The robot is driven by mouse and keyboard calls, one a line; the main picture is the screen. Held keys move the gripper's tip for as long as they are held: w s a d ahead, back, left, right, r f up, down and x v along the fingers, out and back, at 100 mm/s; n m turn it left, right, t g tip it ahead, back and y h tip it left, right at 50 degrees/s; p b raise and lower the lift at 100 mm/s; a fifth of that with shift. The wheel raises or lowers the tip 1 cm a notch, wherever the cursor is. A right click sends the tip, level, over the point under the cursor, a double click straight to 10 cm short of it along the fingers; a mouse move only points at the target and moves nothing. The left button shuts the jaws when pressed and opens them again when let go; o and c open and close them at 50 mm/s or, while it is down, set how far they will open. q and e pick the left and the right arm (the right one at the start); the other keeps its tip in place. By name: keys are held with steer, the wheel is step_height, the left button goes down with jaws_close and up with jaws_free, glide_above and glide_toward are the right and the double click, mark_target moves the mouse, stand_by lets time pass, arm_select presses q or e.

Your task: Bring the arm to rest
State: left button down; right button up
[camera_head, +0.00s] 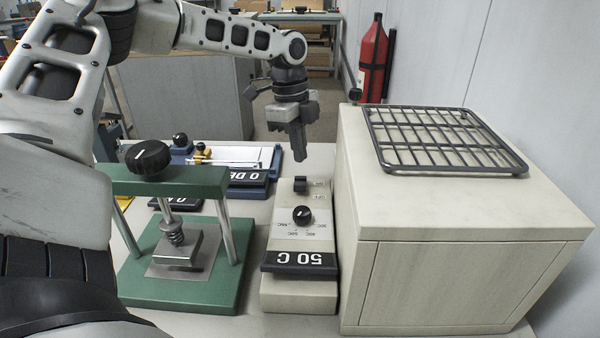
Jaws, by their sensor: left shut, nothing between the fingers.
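My left gripper (298,148) hangs from the arm that comes in from the left and points down. Its fingers are shut with nothing between them. It is above the far end of the beige control box (285,243), which has a round black knob, a black switch (301,185) and a "50 C" label. The fingertips look a little above and behind the switch; I cannot tell the exact gap. My right gripper is not in view.
A green screw press (165,187) stands left of the control box. A large beige cabinet (450,285) with a wire rack (445,140) on top stands to the right. Behind the press is a blue-framed device (265,160). A red fire extinguisher (372,65) stands at the back wall.

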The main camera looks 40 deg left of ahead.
arm_select(q)
steer(key=shift+r, duration=0.6)
steer(key=shift+f, duration=0.2)
